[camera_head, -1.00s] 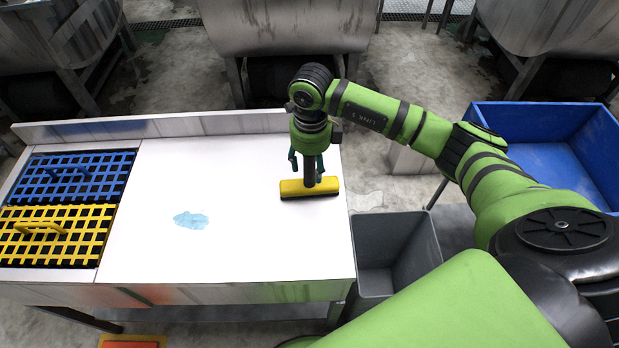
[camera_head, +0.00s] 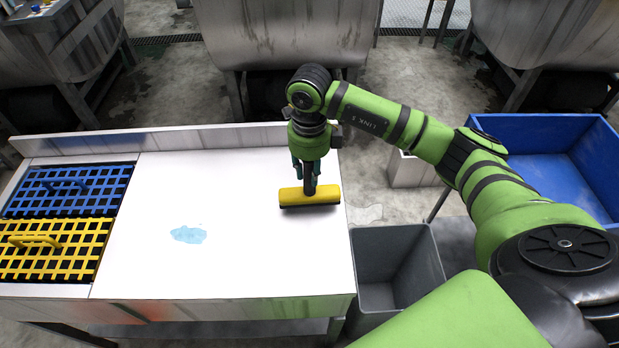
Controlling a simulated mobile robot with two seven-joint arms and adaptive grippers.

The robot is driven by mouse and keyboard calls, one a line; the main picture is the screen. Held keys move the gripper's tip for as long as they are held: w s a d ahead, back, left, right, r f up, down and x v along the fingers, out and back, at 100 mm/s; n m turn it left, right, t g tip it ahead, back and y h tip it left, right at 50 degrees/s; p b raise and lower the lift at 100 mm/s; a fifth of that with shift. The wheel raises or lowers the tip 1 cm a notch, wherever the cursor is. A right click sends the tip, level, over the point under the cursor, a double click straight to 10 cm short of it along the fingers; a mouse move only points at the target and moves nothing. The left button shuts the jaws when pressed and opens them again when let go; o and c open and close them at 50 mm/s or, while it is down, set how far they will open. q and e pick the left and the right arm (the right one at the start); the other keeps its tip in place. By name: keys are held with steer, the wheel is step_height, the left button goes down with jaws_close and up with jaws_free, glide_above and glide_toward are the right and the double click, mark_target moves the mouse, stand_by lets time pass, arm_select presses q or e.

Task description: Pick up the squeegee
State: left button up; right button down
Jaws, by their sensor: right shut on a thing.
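The squeegee (camera_head: 310,194) has a yellow head with a dark lower edge and a dark upright handle. It is at the right end of the white table top (camera_head: 240,265); I cannot tell whether its edge touches the surface. My right gripper (camera_head: 309,172) points down from above and is shut on the handle, just above the yellow head. The upper part of the handle is hidden by the gripper. My left gripper is not in view.
A light blue puddle (camera_head: 189,235) lies on the table. Blue (camera_head: 70,188) and yellow (camera_head: 55,248) grates are at the left end. A grey bin (camera_head: 395,265) and a blue tub (camera_head: 545,160) stand to the right. Metal drums (camera_head: 285,35) stand behind.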

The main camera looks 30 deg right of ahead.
step_height(320, 180, up, 2)
steer(key=shift+w+b, duration=0.1)
steer(key=shift+b, duration=0.35)
steer(key=s+r+b, duration=0.2)
steer(key=s+r, duration=0.5)
steer(key=s, duration=0.5)
steer(key=shift+d, duration=0.3)
steer(key=c, duration=2)
jaws_free()
steer(key=shift+w+f, duration=0.1)
steer(key=shift+w, duration=0.05)
